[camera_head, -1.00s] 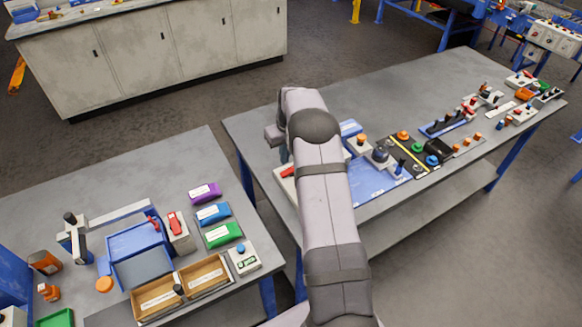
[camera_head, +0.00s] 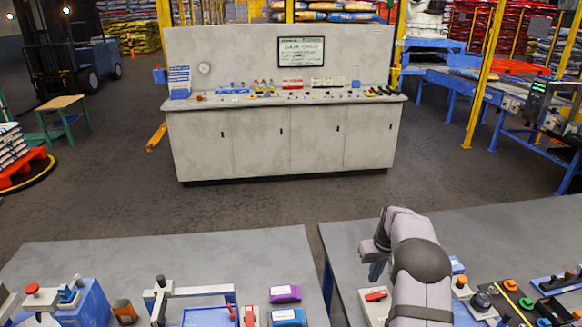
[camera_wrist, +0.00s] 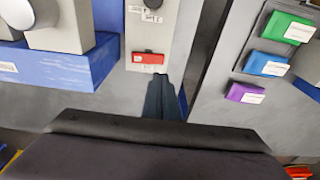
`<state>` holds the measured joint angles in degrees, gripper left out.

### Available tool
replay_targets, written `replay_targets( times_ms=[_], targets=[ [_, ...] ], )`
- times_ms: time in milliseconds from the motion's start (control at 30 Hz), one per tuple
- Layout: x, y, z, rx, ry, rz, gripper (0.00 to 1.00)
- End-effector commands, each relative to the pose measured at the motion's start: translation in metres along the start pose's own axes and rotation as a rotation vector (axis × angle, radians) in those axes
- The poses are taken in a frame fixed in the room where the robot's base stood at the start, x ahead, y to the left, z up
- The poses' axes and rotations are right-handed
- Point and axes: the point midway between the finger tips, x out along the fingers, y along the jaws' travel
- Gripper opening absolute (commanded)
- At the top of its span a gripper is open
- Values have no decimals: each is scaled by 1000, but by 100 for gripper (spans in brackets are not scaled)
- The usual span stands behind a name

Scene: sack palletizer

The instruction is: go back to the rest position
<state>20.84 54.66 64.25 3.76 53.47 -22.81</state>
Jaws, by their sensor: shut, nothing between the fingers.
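My gripper (camera_head: 376,270) is shut and empty, its dark blue-grey fingers pointing down. In the head view it hangs over the left part of the right-hand grey table (camera_head: 345,236), just behind a light box with a red switch (camera_head: 376,295). The wrist view shows the closed fingers (camera_wrist: 163,98) close to the red switch (camera_wrist: 148,58); I cannot tell whether they touch anything. My forearm hides part of the table behind it.
A left-hand table (camera_head: 130,262) holds a purple block (camera_head: 285,294), a blue block (camera_head: 288,317) and a blue-framed fixture. A gap separates the tables. Orange, green and blue knobs stand right of my arm. A long control cabinet (camera_head: 260,140) stands beyond open floor.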

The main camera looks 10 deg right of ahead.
Motion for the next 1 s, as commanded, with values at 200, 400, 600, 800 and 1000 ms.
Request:
replay_targets(
  times_ms=[200,400,600,800,1000],
  targets=[
    [-34,-43,24,-3,-20,-5,0],
    [-71,-97,78,-3,-52,-9,0],
    [-97,-143,150,-3,-82,-8,0],
    [-110,-175,230,-3,-113,-4,0],
    [-111,-189,288,-4,-134,1,0]
  ],
)
